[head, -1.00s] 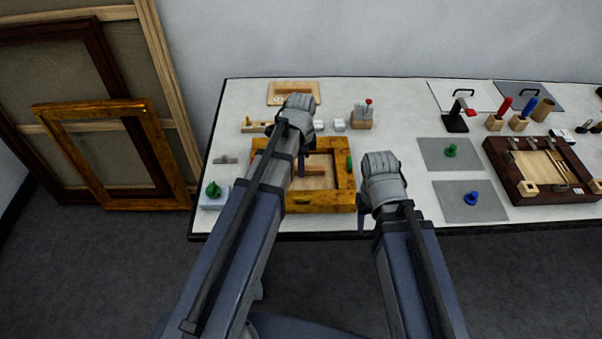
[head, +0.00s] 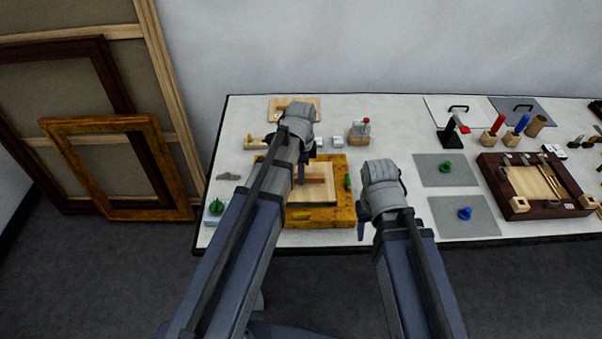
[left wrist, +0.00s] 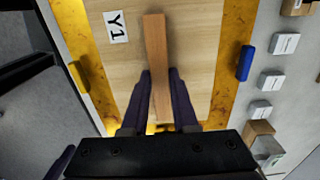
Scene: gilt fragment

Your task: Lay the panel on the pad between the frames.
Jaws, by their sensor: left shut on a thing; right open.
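The panel (head: 322,197) is a pale wooden board with a bar handle (head: 316,181); it carries a "Y1" label in the left wrist view (left wrist: 192,60). My left gripper (head: 301,176) is shut on the handle, and the panel appears held at or just above the gilt frame (head: 325,219), covering its opening. The exact gap is hard to tell. Two grey pads lie between the gilt frame and the dark frame (head: 540,212): one with a green knob (head: 428,175), one with a blue knob (head: 452,228). My right gripper (head: 362,228) is open and empty, right of the gilt frame.
Coloured clips, one yellow (left wrist: 79,77) and one blue (left wrist: 245,62), sit on the gilt frame. Small white blocks (head: 337,141) and a tool holder (head: 359,133) stand behind it. A black stand (head: 449,136) and tool blocks stand behind the pads. Picture frames lean at left.

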